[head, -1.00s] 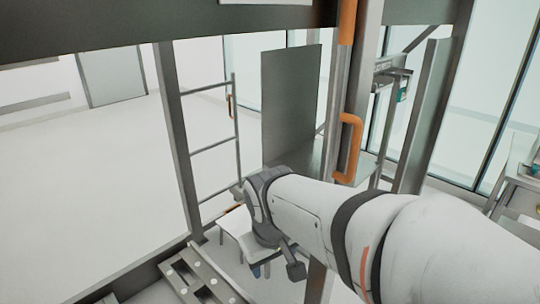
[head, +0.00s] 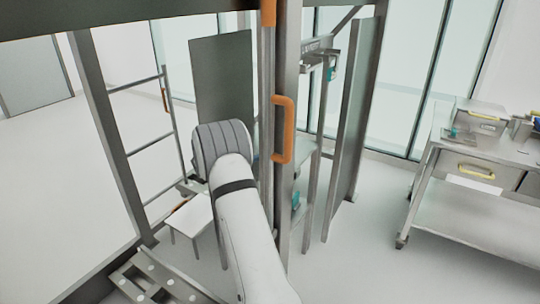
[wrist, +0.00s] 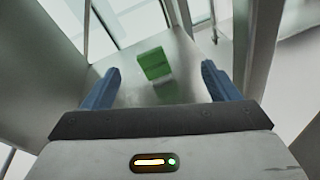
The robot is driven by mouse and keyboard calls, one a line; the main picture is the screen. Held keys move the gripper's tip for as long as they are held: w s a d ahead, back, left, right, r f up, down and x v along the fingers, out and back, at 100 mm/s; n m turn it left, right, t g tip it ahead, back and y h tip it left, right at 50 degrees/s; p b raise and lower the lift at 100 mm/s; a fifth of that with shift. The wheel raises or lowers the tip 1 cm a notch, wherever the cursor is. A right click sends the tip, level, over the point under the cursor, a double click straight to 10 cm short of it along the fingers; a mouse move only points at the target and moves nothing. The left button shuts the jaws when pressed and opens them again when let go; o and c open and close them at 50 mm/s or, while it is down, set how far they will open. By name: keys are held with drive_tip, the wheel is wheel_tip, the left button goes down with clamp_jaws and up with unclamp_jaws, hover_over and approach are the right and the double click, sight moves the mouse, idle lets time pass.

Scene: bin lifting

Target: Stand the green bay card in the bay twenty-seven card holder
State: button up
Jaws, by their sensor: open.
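The green bay card (wrist: 155,64) shows in the wrist view, a small green piece with a paler green band along its lower part. It is on a grey metal surface (wrist: 182,52), ahead of my gripper (wrist: 162,86). My gripper's two blue fingers are spread wide, one to each side of the card in the picture, with nothing between them touching it. In the head view my gripper is hidden behind my arm, and I cannot make out the card. I cannot tell which thing is the bay twenty-seven card holder.
A steel frame with an orange handle (head: 283,129) stands close to my arm. Small teal pieces show on the frame (head: 331,68) and lower down (head: 296,199). A metal cart (head: 477,205) with bins stands at the right. A white stool (head: 190,216) is at the left.

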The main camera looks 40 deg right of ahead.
drive_tip(key=w+d+f+n+t, duration=0.1)
drive_tip(key=d+f, duration=0.1)
drive_tip(key=w+d+f+n, duration=0.1)
drive_tip(key=d+f, duration=0.1)
drive_tip(key=f, duration=0.1)
drive_tip(key=w+d+f+n+t+h, duration=0.1)
drive_tip(key=d+f+n, duration=0.1)
drive_tip(key=f, duration=0.1)
drive_tip(key=shift+w+f+t, duration=0.1)
drive_tip(key=shift+w+t, duration=0.05)
drive_tip(key=shift+t, duration=0.15)
drive_tip(key=shift+w+d+f+n+p, duration=0.15)
drive_tip(key=shift+w+d+p, duration=0.1)
drive_tip(key=shift+d, duration=0.35)
drive_tip(key=shift+w+d+f+n+p, duration=0.1)
drive_tip(key=shift+d+n+p, duration=0.1)
drive_tip(key=shift+d, duration=0.4)
drive_tip(key=shift+w+f+p+x, duration=0.15)
drive_tip(key=shift+p+x, duration=0.2)
drive_tip(key=shift+x, duration=1.1)
drive_tip(key=shift+w+f+p+x, duration=0.15)
drive_tip(key=shift+p+x, duration=0.2)
drive_tip(key=shift+x, duration=1.1)
drive_tip(key=shift+a, duration=0.2)
drive_tip(key=c, duration=1.2)
wheel_tip(320, 180, up, 10)
drive_tip(key=shift+r+b, duration=0.1)
drive_tip(key=shift+b, duration=0.7)
